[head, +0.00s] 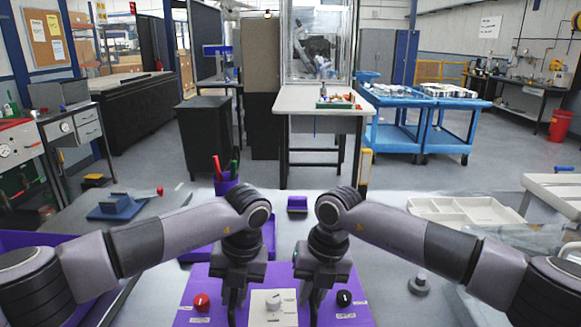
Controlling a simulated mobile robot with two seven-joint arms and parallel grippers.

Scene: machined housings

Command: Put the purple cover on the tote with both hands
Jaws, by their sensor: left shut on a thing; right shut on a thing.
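A flat purple panel (190,318), which looks like the cover, lies in the bottom middle of the head view. It carries a red knob (201,301), a white plate with a dial (274,306) and a black knob (344,298). My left gripper (236,312) points down between the red knob and the white plate, shut on a part of the panel. My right gripper (317,312) points down between the white plate and the black knob, also shut on a part of it. The gripped parts are hidden behind the fingers. I cannot make out a tote under the panel.
A purple tray (268,238) lies behind my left gripper, partly hidden. A purple pen cup (226,186), a small purple block (297,205) and a white compartment tray (462,212) stand farther back. A grey knobbed piece (419,286) stands right of the panel. A purple bin (30,239) shows at left.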

